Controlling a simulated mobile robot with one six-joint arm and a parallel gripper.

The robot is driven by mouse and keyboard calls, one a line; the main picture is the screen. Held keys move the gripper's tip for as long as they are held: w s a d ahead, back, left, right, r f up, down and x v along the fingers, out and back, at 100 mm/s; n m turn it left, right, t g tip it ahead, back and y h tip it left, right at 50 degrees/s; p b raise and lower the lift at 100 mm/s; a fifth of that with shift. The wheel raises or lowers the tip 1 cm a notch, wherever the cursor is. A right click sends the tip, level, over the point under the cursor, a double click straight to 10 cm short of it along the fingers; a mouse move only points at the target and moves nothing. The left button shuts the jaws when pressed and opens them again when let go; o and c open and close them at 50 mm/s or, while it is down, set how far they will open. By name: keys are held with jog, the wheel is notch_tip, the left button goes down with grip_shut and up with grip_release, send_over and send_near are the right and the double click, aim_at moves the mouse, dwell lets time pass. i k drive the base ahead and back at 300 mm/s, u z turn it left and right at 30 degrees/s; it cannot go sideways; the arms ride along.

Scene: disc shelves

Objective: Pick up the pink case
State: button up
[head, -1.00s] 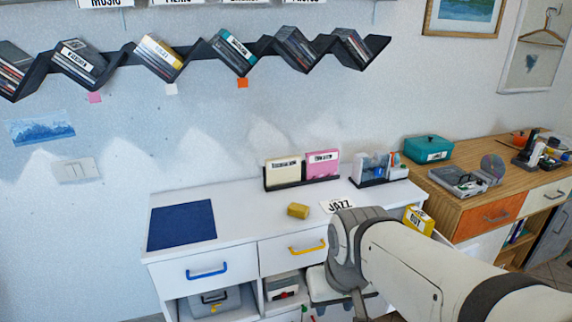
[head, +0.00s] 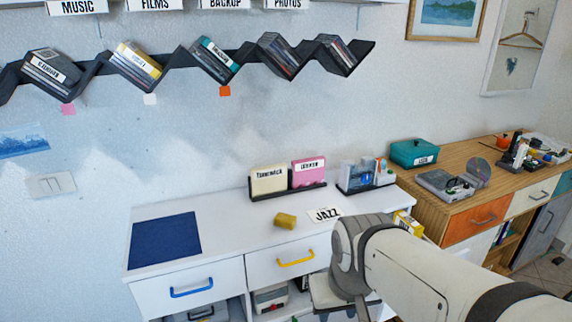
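The pink case (head: 309,174) stands upright in a dark holder (head: 288,192) on the white cabinet top, near the wall. It has a white label on its upper part. A cream case (head: 268,181) stands to its left in the same holder. My arm reaches in from the lower right. Its end shows below and to the right of the pink case, apart from it. My gripper (head: 340,307) is partly in view at the bottom edge; its fingers are not clear enough to tell open from shut.
A blue mat (head: 165,240) covers the left of the cabinet top. A zigzag disc shelf (head: 185,68) hangs above.

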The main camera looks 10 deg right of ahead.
aim_at(310, 170)
jog(key=i, duration=1.2)
jog(key=u, duration=0.05)
